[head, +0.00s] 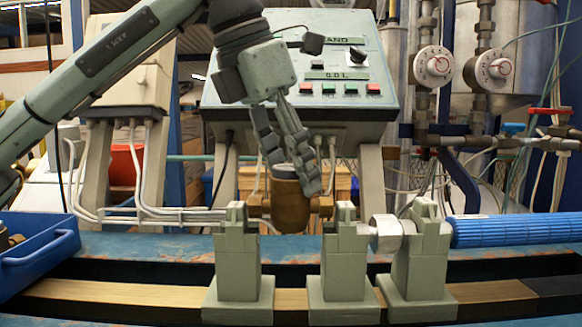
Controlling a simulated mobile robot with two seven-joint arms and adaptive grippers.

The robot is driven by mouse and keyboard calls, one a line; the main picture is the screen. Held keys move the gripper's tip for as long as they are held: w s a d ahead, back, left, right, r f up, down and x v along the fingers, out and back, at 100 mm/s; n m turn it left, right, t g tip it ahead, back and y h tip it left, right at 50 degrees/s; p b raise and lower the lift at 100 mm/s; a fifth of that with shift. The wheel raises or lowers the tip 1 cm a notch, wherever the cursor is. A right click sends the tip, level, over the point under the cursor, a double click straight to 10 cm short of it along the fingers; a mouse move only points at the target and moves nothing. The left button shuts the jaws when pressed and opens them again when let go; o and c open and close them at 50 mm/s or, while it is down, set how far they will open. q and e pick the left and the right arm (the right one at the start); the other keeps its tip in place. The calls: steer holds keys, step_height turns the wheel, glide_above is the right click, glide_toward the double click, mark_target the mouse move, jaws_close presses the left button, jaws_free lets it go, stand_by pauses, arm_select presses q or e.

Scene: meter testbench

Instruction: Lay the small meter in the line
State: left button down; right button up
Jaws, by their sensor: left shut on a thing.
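The small meter (292,206) is a brown, brass-like body with a short stub on each side. It hangs upright in the gap between the left grey stand (238,258) and the middle grey stand (342,262). Its stubs are level with the upper parts of the stands; whether they touch or sit in them I cannot tell. My left gripper (292,165) comes down from above and is shut on the top of the meter, its fingers hiding part of it. My right gripper is not in view.
A silver cylinder (385,233) lies between the middle stand and the right grey stand (421,255). A blue ribbed cylinder (515,230) extends to the right. A blue tray (40,255) is at left. A control panel (320,75) stands behind.

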mark_target(291, 198)
arm_select(q)
steer(key=shift+f, duration=0.4)
stand_by(0.7)
steer(key=shift+f+b, duration=1.05)
steer(key=shift+f, duration=0.2)
steer(key=shift+f, duration=0.35)
steer(key=c, duration=0.7)
jaws_free()
step_height(291, 198, up, 9)
steer(key=p, duration=0.7)
